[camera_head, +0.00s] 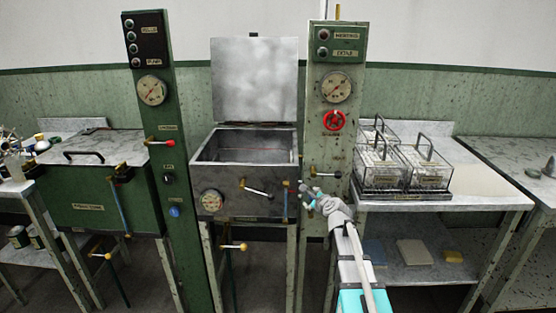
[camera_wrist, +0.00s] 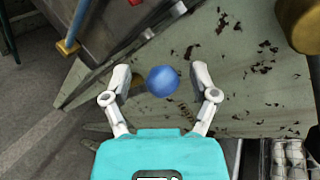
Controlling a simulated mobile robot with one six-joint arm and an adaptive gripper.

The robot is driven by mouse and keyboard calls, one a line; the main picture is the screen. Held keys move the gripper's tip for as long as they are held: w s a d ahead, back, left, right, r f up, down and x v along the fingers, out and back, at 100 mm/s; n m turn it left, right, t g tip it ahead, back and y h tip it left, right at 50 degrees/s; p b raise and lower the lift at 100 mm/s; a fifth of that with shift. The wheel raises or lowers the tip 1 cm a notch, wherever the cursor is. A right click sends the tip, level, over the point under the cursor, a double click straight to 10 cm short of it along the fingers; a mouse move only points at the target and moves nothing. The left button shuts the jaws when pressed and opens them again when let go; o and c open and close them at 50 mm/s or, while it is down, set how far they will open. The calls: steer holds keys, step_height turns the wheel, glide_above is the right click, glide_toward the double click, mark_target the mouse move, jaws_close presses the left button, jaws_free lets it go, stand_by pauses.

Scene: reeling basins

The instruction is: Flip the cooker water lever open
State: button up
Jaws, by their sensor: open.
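A round blue knob (camera_wrist: 163,81), likely the end of the water lever, shows in the wrist view against a worn green panel. My gripper (camera_wrist: 161,77) is open, with one finger on each side of the knob; I cannot tell whether either touches it. In the head view my gripper (camera_head: 309,196) is at the lower part of the right green column (camera_head: 345,125), just right of the metal cooker basin (camera_head: 240,172). The lever's shaft is not clear in the head view, where my gripper covers that spot.
Another lever (camera_head: 258,189) is on the basin front. Wire baskets (camera_head: 425,168) stand on the right table.

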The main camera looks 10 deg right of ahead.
steer(key=s+a+f+n+g+y, duration=0.1)
steer(key=s+a+f+n+g, duration=0.6)
steer(key=s+n, duration=0.5)
steer(key=s+f+n+g+h, duration=0.2)
steer(key=s+f+n+g, duration=0.15)
steer(key=s+n, duration=0.4)
steer(key=s+f+n+g+h, duration=0.2)
steer(key=s+n+g, duration=0.25)
steer(key=s, duration=0.65)
step_height(320, 180, up, 20)
steer(key=t+p, duration=0.1)
steer(key=p, duration=1.9)
steer(key=shift+d+r, duration=0.15)
steer(key=shift+d, duration=0.05)
